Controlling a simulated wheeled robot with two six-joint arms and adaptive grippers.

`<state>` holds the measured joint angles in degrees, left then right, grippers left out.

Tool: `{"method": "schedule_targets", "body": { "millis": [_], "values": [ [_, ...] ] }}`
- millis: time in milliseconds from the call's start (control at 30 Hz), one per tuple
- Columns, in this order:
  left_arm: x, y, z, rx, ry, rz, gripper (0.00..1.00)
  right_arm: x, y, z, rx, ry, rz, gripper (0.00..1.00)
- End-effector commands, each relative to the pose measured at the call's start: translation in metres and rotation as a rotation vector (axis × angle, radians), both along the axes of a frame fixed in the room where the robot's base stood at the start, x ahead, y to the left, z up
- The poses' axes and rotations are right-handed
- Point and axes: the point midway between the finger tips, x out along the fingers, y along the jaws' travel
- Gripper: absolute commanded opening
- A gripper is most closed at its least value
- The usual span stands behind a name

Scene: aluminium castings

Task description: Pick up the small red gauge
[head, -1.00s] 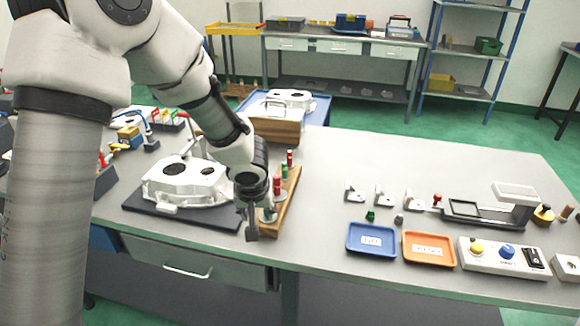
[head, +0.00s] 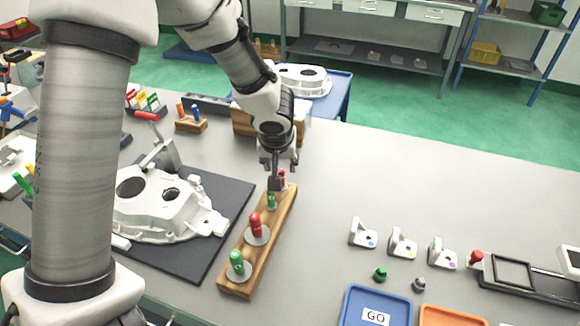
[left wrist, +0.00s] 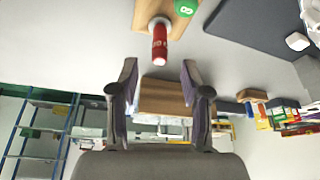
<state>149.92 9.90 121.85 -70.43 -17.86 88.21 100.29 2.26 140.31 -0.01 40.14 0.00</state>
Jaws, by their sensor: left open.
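The small red gauge (head: 282,176) stands at the far end of a wooden rack (head: 262,250), partly hidden behind my left gripper (head: 277,181). In the left wrist view the red gauge (left wrist: 159,44) sits upper middle, with its lower tip level with the gap between the fingertips. My left gripper (left wrist: 158,68) is open and empty, its fingers spread to either side of the gauge's line. The same rack holds a small green gauge (head: 271,201), a larger red gauge (head: 255,226) and a larger green gauge (head: 237,264).
A white casting (head: 160,208) lies on a dark mat (head: 208,180) left of the rack. A blue tray (head: 350,312) marked GO and an orange tray (head: 450,315) lie at the front right. Small brackets (head: 402,243) stand behind them.

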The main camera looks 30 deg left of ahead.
Motion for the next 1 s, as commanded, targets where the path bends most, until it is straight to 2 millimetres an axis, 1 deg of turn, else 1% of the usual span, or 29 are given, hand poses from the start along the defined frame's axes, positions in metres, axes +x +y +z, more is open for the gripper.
{"method": "schedule_targets", "body": {
  "millis": [33, 233, 400, 500, 667, 700, 733, 767, 800, 833, 1000],
  "values": [
    [0.002, 0.001, -0.01, -0.001, 0.003, 0.0, 0.47, -0.001, 0.0, -0.004, 0.0, 0.002, 0.0, 0.4],
    [0.01, 0.004, -0.032, -0.001, 0.004, 0.0, 0.47, -0.001, 0.0, -0.005, 0.0, 0.003, -0.001, 0.4],
    [0.019, 0.008, -0.062, -0.001, 0.004, 0.001, 0.47, -0.001, 0.0, -0.007, 0.0, 0.002, -0.001, 0.4],
    [0.023, 0.01, -0.068, -0.001, 0.001, 0.001, 0.47, -0.001, 0.0, -0.007, 0.0, 0.002, -0.001, 0.4],
    [0.023, 0.01, -0.068, -0.001, 0.001, 0.002, 0.47, -0.001, 0.0, -0.007, 0.0, 0.002, -0.001, 0.4],
    [0.023, 0.01, -0.068, -0.001, 0.001, 0.002, 0.4, -0.001, 0.0, -0.007, 0.0, 0.002, -0.001, 0.4],
    [0.023, 0.01, -0.068, -0.001, 0.001, 0.002, 0.3, -0.001, 0.0, -0.007, 0.0, 0.002, -0.001, 0.4],
    [0.023, 0.01, -0.068, -0.001, 0.001, 0.002, 0.19, -0.001, 0.0, -0.007, 0.0, 0.002, -0.001, 0.4],
    [0.023, 0.01, -0.068, -0.001, 0.001, 0.002, 0.05, -0.001, 0.0, -0.007, 0.0, 0.002, -0.001, 0.4],
    [0.023, 0.01, -0.068, -0.001, 0.001, 0.002, 0.0, -0.001, 0.0, -0.007, 0.0, 0.002, -0.001, 0.4],
    [0.022, 0.01, -0.068, -0.001, 0.001, 0.001, 0.0, -0.001, 0.0, -0.007, 0.0, 0.002, -0.001, 0.4]
  ]
}}
